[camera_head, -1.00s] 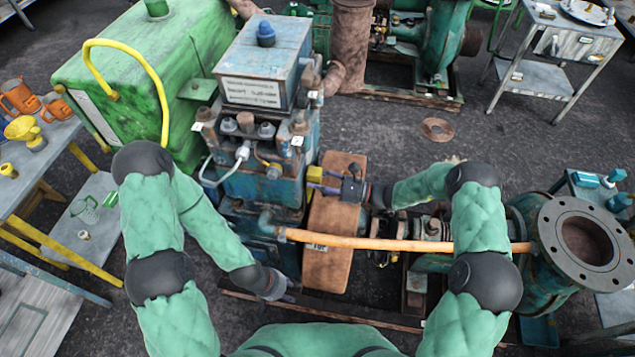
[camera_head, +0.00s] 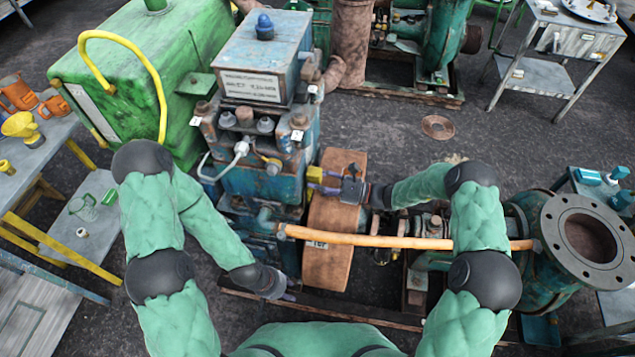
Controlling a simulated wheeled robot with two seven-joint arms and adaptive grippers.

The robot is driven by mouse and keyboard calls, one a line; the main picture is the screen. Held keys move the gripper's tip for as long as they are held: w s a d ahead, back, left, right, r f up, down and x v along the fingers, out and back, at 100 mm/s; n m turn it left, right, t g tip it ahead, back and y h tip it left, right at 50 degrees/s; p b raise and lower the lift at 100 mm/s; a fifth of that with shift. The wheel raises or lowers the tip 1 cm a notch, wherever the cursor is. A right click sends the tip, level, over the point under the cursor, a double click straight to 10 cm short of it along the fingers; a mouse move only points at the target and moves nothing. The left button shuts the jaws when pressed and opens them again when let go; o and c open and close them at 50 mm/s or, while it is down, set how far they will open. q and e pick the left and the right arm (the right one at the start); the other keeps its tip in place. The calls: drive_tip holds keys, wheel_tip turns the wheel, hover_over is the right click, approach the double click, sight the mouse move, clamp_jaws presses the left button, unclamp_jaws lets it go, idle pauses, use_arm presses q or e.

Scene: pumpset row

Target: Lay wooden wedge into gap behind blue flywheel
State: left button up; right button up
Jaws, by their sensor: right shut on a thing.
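My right gripper (camera_head: 325,188) reaches left over the top of a rust-orange wheel or guard (camera_head: 327,262). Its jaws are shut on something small. A small yellow block (camera_head: 314,174) shows at the fingertips and seems to be the held piece; I cannot tell whether it is the wooden wedge. My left gripper (camera_head: 286,295) is low beside the left side of the orange part, its fingers small and partly hidden, so its opening is unclear. I cannot make out a clearly blue flywheel or the gap behind it; the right arm and machinery cover part of that area.
A blue engine block (camera_head: 262,140) stands left of the orange part. A long orange pipe (camera_head: 410,243) crosses in front, toward a flanged pump (camera_head: 552,250) at right. A green housing (camera_head: 135,75), side tables and a yellow rail (camera_head: 65,252) are at left. Open floor lies behind the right arm.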

drive_tip(key=shift+a+f, duration=0.1)
drive_tip(key=shift+f, duration=0.05)
idle(0.6)
drive_tip(key=shift+f+b, duration=0.25)
drive_tip(key=shift+b, duration=0.1)
drive_tip(key=o, duration=1.8)
drive_tip(key=shift+o, duration=0.3)
drive_tip(key=shift+s+f, duration=0.1)
